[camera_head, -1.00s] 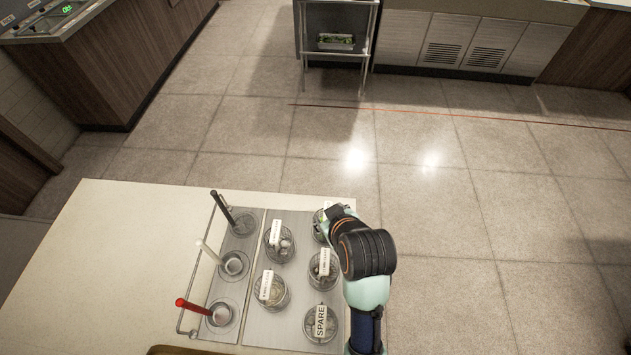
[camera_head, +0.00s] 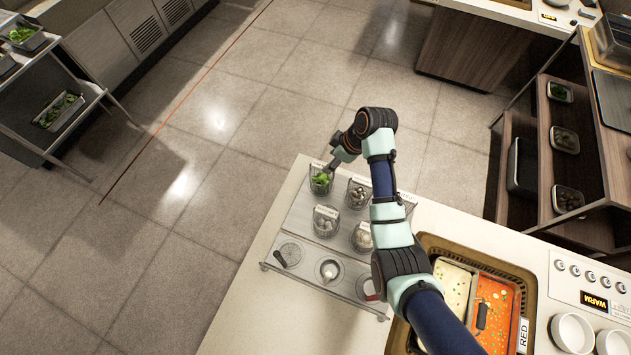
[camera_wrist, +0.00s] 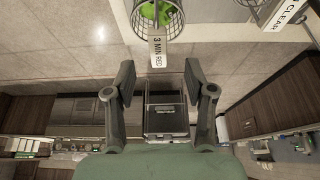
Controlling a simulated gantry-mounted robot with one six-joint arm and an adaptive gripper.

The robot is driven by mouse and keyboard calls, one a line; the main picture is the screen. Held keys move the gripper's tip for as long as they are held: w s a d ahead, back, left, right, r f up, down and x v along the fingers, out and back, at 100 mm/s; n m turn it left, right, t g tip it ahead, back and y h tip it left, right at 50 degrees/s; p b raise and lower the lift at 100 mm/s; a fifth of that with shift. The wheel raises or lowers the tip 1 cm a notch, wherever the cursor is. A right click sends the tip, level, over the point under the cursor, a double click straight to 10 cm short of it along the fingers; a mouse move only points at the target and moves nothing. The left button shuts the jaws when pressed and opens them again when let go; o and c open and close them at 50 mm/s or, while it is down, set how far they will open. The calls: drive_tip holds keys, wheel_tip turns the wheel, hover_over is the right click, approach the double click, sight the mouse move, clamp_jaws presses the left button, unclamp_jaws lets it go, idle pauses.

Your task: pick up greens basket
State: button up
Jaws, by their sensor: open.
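The greens basket (camera_head: 321,182) is a small wire basket with bright green leaves, at the far left corner of the basket group in the head view. In the wrist view, the greens basket (camera_wrist: 146,24) is at the top edge, partly cut off, with a white tag (camera_wrist: 157,50) reading "3 MIN RED" on its near side. My gripper (camera_head: 333,166) is close to the basket's rim in the head view. In the wrist view my gripper (camera_wrist: 159,76) is open, with nothing held; the basket and tag lie beyond the fingertips.
Beside it stands a wire basket (camera_head: 358,193) of pale pieces, and another tagged basket (camera_head: 326,221) is in front. A basket tagged "CLEAR" (camera_wrist: 285,14) is at top right in the wrist view. A pan of red soup (camera_head: 497,311) is at the right. The floor beyond the counter is clear.

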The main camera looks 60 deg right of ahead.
sight(323, 166)
drive_tip(key=shift+d+x, duration=0.2)
drive_tip(key=shift+x, duration=0.85)
drive_tip(key=b+x, duration=0.2)
drive_tip(key=x, duration=0.3)
drive_tip(key=shift+w+f, duration=0.25)
drive_tip(key=shift+w, duration=0.05)
drive_tip(key=shift+a, duration=0.1)
clamp_jaws()
